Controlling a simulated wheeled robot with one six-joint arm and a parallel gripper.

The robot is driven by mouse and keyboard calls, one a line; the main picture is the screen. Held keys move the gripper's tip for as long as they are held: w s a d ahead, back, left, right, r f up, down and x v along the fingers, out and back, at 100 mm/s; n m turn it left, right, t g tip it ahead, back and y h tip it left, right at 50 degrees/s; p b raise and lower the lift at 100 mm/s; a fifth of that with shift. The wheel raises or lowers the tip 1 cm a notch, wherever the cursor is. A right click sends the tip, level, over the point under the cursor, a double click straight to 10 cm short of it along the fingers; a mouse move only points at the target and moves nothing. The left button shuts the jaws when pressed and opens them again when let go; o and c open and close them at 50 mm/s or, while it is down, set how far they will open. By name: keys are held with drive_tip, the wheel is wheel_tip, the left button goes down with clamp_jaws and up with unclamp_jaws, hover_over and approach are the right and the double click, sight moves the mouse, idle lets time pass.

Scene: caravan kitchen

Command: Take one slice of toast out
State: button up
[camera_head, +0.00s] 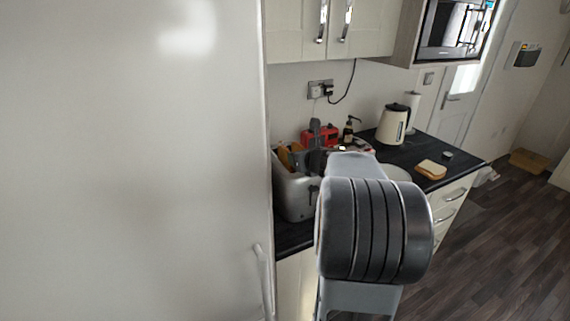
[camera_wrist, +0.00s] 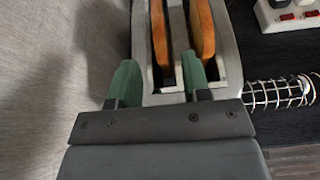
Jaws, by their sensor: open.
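The silver toaster (camera_head: 294,194) stands on the dark counter beside the tall white panel. In the wrist view the toaster (camera_wrist: 232,50) has two browned slices upright in its slots, a left slice (camera_wrist: 158,30) and a right slice (camera_wrist: 202,28). My gripper (camera_wrist: 158,80) is open and empty, with green fingertips at the toaster's near end. The left slice lines up with the gap. I cannot tell the height between fingertips and bread. In the head view my arm partly hides the toaster.
A bread slice (camera_head: 431,169) lies on the counter at right, near a partly hidden pale plate (camera_head: 396,173). A cream kettle (camera_head: 392,125) and a red object (camera_head: 321,136) stand behind. A wire item (camera_wrist: 280,93) is right of the toaster. Cupboards (camera_head: 330,28) hang above.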

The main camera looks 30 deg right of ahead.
sight(285, 163)
drive_tip(key=shift+p+x, duration=0.3)
drive_tip(key=shift+x, duration=3.1)
drive_tip(key=shift+f, duration=0.1)
drive_tip(key=shift+c, duration=0.2)
clamp_jaws()
